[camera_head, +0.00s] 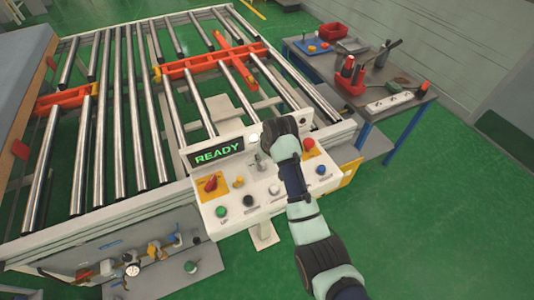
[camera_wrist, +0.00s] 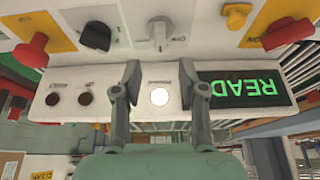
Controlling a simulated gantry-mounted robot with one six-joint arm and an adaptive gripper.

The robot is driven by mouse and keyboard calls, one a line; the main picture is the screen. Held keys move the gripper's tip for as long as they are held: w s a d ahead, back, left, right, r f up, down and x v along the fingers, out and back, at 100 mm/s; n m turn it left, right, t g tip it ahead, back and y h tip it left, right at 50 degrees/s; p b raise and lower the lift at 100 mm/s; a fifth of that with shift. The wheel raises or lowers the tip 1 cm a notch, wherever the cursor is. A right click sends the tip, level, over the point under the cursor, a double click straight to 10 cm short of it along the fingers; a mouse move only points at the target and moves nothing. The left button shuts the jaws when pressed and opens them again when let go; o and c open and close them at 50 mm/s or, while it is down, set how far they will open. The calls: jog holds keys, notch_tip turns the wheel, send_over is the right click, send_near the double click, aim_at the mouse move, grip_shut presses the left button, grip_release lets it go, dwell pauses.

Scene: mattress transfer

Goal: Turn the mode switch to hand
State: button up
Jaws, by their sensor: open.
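The control panel (camera_head: 240,205) stands at the front of the roller table, with a lit READY display (camera_head: 218,151) at its back left. In the wrist view, a grey selector switch (camera_wrist: 160,35) sits mid-panel with its handle pointing along the picture's vertical. A red rotary knob (camera_wrist: 288,33) on a yellow plate is at the right; it also shows in the head view (camera_head: 210,184). The switch labels are too small to read. My gripper (camera_wrist: 160,68) is open and empty, fingers either side of the grey switch's line, apart from it.
A yellow knob (camera_wrist: 235,15), a black knob (camera_wrist: 96,36) and a red mushroom button (camera_wrist: 29,52) flank the grey switch. Several push buttons line the panel's front edge, including a green one (camera_head: 221,212).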

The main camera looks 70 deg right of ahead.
jog(key=shift+v, duration=1.9)
jog(key=w+a+r+n+t, duration=0.1)
jog(key=w+a+t, duration=0.15)
jog(key=a, duration=0.55)
jog(key=w+a+r+n+t, duration=0.15)
jog(key=w+a, duration=0.25)
jog(key=a, duration=0.4)
jog(key=w+a+r+n+t, duration=0.15)
jog(key=w+a, duration=0.25)
jog(key=a, duration=0.4)
jog(key=s+a+r+n+t+y, duration=0.2)
jog(key=s+a+r, duration=0.15)
jog(key=a, duration=0.75)
jog(key=s+a+r+n+t+y, duration=0.15)
jog(key=a+r, duration=0.25)
jog(key=a, duration=0.7)
notch_tip(320, 180, up, 21)
jog(key=s+p, duration=0.1)
jog(key=p, duration=1.9)
jog(key=shift+n+t+p, duration=0.3)
jog(key=shift+n, duration=0.15)
jog(key=shift+s+h, duration=0.1)
jog(key=shift+h, duration=0.15)
